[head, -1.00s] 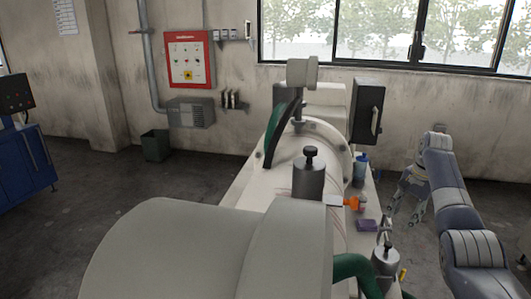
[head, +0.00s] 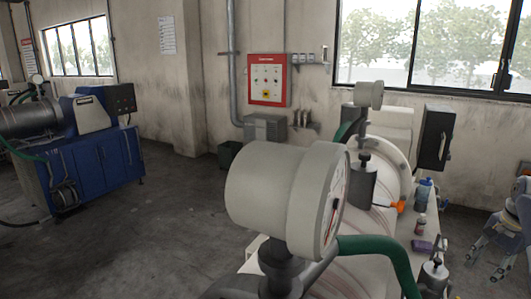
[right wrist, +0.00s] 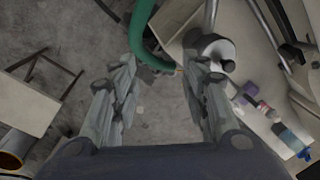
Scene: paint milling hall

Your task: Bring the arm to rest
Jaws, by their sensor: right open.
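My right gripper (head: 484,272) is at the right edge of the head view, hanging beside the mill's right side with its fingers apart. In the right wrist view its two open fingers (right wrist: 160,75) point down over bare floor, with nothing between them. My right arm (head: 522,208) is cut off by the picture's edge. My left gripper is not in view.
A large pressure gauge (head: 290,195) with a green hose (head: 378,247) stands close in front. The mill bench holds a blue bottle (head: 424,190), a purple block (head: 422,245) and an orange item (head: 398,207). Free floor (head: 150,240) lies left.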

